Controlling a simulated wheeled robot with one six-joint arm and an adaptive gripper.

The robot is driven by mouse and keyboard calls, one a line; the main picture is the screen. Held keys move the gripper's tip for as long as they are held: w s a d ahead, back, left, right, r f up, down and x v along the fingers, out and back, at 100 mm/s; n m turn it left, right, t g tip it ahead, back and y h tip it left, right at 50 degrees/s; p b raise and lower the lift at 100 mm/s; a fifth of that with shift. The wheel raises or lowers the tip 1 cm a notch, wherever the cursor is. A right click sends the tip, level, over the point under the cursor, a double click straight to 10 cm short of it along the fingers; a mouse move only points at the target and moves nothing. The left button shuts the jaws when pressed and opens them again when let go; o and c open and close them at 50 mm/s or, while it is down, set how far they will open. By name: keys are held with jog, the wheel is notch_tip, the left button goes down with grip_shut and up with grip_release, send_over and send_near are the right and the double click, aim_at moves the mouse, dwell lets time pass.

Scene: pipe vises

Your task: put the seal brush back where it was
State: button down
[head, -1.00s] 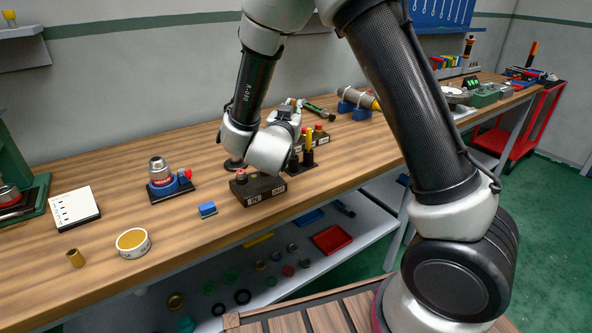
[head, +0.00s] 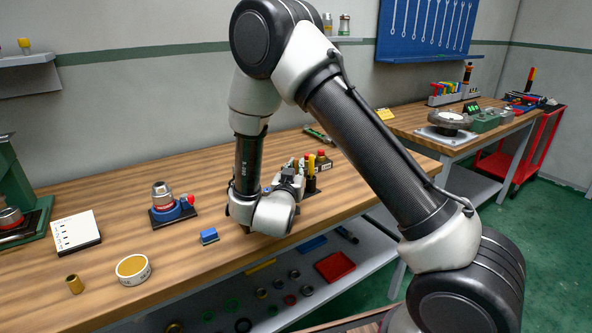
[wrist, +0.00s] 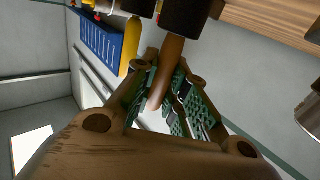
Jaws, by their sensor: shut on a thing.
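In the wrist view my gripper (wrist: 166,95) is shut on the brown handle of the seal brush (wrist: 172,55). The handle runs up the picture to a dark cup (wrist: 186,14); whether its far end is inside the cup or only in front of it, I cannot tell. A yellow handle (wrist: 131,45) stands beside it at another dark cup. In the head view the yellow handle (head: 311,163) rises from the dark holder (head: 310,186), right next to my wrist.
The wooden bench (head: 120,198) carries a blue block (head: 209,236), a round tin (head: 133,269), a brass fitting (head: 74,284) and a blue-based vise piece (head: 171,207). Red-capped bottles (head: 322,158) stand behind the holder.

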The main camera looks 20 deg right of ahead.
jog(key=shift+f, duration=0.1)
jog(key=c, duration=1.4)
grip_release()
jog(key=shift+c, duration=0.2)
